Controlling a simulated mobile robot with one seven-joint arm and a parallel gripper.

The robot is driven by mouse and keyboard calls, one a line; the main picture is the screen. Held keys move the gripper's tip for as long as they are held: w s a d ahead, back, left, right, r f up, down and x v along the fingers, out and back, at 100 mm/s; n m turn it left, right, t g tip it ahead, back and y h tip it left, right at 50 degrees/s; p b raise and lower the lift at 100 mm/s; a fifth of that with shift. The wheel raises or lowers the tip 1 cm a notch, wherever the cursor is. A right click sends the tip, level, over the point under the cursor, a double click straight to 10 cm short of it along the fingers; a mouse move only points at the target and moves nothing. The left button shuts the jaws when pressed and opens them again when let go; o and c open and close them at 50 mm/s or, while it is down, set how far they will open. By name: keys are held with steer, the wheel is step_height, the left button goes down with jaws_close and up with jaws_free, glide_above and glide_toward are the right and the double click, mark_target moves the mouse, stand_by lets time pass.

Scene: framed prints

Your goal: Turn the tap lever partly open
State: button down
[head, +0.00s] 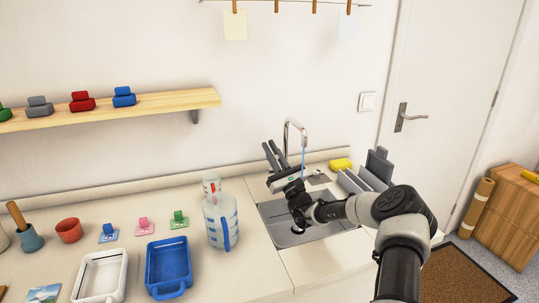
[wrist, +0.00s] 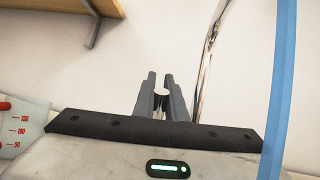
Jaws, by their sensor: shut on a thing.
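The tap (head: 301,131) is a tall chrome spout at the back of the sink (head: 272,211), and it also shows at the right in the wrist view (wrist: 209,60). A thin blue stream (head: 304,156) runs down from its outlet; a blue band (wrist: 284,80) crosses the wrist view's right side. My gripper (head: 268,146) is left of the spout. In the wrist view its fingers (wrist: 160,78) are close together around a small shiny round-topped piece, the tap lever (wrist: 161,93). The lever is mostly hidden by the fingers, and I cannot make it out in the head view.
A yellow sponge (head: 341,164) and grey rack (head: 369,172) are to the right. A wooden shelf (head: 170,102) is at upper left.

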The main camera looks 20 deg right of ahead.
steer(key=shift+s+f+y, duration=0.1)
steer(key=shift+s+y, duration=0.15)
steer(key=shift+y, duration=0.05)
steer(key=c, duration=1.8)
jaws_free()
step_height(320, 180, up, 10)
steer(key=p, duration=0.1)
